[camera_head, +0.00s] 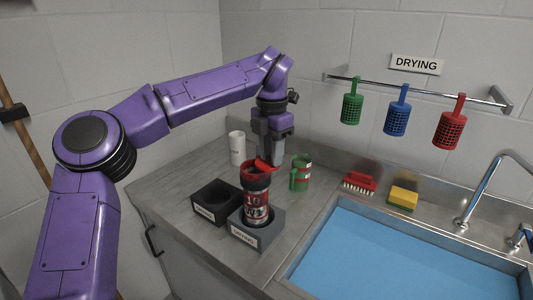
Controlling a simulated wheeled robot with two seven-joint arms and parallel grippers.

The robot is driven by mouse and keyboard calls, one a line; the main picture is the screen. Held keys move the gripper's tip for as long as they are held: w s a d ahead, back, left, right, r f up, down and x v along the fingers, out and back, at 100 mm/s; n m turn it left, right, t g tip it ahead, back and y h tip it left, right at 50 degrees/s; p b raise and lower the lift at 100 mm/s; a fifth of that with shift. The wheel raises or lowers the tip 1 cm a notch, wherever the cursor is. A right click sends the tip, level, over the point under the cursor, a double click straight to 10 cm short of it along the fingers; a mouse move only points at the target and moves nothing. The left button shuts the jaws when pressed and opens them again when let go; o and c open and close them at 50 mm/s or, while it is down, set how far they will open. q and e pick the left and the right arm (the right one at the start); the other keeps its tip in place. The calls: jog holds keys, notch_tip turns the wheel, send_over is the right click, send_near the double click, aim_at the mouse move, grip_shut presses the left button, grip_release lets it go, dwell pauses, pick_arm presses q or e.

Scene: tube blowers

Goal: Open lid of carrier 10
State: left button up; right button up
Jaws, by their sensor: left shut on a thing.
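Carrier 10 (256,203) is a red and black cylinder with white markings. It stands upright in a dark square holder (262,236) with a label on its front. Its red lid (265,163) shows tilted at the top rim, under my fingers. My left gripper (268,158) points down above the carrier and is shut on the lid. The fingertips partly cover the lid, so how far it stands open is hard to tell. My right gripper is not in view.
An empty dark holder (205,209) stands left of the carrier. A white cup (237,148) and a green canister (301,172) stand behind. A red brush (360,183), a yellow sponge (403,196) and a blue-filled sink (400,262) lie right. Baskets hang from a rail (420,93).

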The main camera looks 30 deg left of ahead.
pick_arm(q)
jog(key=n, duration=0.1)
jog(key=w+n, duration=0.1)
jog(key=n, duration=0.1)
jog(key=shift+w+d+n, duration=0.15)
jog(key=shift+w+n, duration=0.15)
jog(key=w+n, duration=0.1)
jog(key=n, duration=0.1)
jog(key=shift+n, duration=0.4)
jog(key=shift+w+a+n+b, duration=0.1)
jog(key=shift+w+a+n, duration=0.25)
jog(key=shift+n, duration=0.7)
jog(key=shift+w+a+n+b, duration=0.15)
jog(key=shift+w+n, duration=0.25)
jog(key=shift+n, duration=0.6)
jog(key=shift+w+a+n+b, duration=0.1)
jog(key=shift+w+a+n, duration=0.25)
jog(key=shift+n, duration=0.7)
jog(key=shift+w, duration=0.1)
jog(key=o, duration=1.1)
jog(key=shift+c, duration=0.2)
